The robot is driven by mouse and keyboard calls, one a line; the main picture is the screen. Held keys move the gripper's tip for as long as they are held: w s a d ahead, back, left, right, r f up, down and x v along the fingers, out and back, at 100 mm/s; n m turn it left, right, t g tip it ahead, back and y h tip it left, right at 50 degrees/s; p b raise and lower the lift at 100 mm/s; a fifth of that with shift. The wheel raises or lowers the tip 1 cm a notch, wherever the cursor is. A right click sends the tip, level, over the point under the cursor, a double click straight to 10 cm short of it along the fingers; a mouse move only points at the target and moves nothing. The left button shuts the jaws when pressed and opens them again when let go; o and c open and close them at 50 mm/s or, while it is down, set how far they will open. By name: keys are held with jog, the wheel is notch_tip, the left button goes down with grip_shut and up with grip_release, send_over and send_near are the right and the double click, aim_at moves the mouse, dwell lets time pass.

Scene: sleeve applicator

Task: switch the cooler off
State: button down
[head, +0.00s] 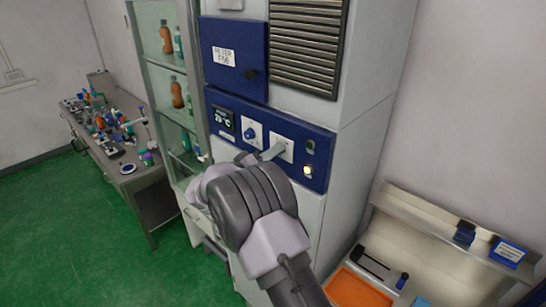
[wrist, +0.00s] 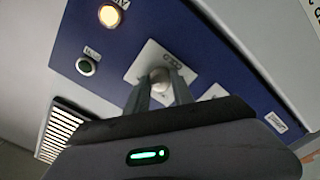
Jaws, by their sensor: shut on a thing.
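The cooler is a tall grey cabinet (head: 360,130) with a blue control panel (head: 322,188). The panel has a display reading about 23 °C (head: 223,122), a left knob on a white plate (head: 250,134), and a second white plate (head: 288,149) to its right. My gripper (head: 276,151) reaches that right plate. The knob's pointer and most plate markings are hidden or too blurred to read. An amber lamp (head: 307,170) is lit; it also shows in the wrist view (wrist: 110,15).
A dark round button or lamp (head: 311,147) sits above the lit lamp. A blue filter door (head: 234,58) and louvred vent (head: 308,42) are above. A glass cabinet with bottles (head: 160,103) stands left, and a cluttered bench (head: 128,175) beyond. A low bench (head: 440,240) is right.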

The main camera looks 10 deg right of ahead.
jog(key=shift+r+n+b, duration=0.15)
jog(key=shift+n+b, duration=3)
jog(key=shift+n, duration=5.25)
jog(key=c, duration=1.1)
grip_release()
